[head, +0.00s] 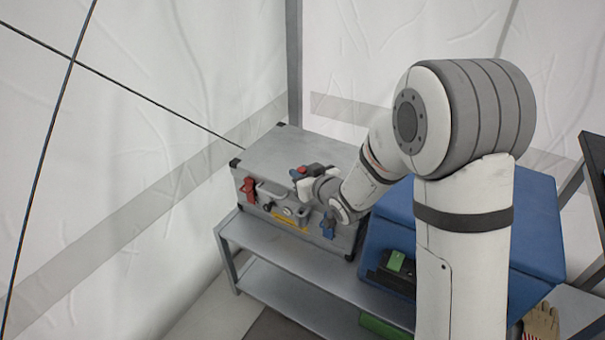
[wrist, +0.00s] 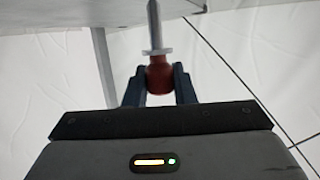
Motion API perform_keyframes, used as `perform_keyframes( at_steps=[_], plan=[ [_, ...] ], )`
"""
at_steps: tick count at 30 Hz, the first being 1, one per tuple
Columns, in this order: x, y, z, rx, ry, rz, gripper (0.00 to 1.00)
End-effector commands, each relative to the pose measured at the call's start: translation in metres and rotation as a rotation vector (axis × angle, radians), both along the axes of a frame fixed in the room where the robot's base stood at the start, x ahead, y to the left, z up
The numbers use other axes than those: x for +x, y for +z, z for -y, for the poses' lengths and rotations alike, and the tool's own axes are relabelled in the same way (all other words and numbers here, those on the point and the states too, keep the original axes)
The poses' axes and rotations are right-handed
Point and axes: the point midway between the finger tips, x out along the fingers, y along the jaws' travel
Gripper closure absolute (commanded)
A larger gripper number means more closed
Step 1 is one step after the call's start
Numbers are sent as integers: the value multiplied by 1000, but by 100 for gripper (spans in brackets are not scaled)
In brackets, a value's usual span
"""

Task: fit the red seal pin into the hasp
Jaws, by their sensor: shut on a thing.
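My gripper (wrist: 158,72) is shut on the red seal pin (wrist: 160,79). In the wrist view the pin's red head sits between the two dark fingers, and its metal collar and shank point away from the gripper, towards the top of the picture. In the head view my gripper (head: 306,181) is at the front of the grey metal case (head: 285,150), with a bit of red between its fingers. Fittings (head: 288,210) show on the case front just below the gripper. I cannot tell which is the hasp, nor whether the pin's tip touches anything.
The case has a red latch (head: 249,190) at left and a blue latch (head: 328,226) at right. It stands on a grey shelf unit (head: 290,254). A blue box (head: 530,225) stands to the right, behind my arm. A glove (head: 541,324) lies at lower right.

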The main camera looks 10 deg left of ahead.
Motion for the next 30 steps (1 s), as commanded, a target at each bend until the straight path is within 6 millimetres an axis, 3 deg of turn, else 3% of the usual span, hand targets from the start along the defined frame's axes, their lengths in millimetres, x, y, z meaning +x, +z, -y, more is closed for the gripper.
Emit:
perform_keyframes(
  at_steps=[18,30],
  plan=[
    [0,-54,2,-2,-3,2,98],
    [0,-58,2,-3,-4,2,98]
  ],
)
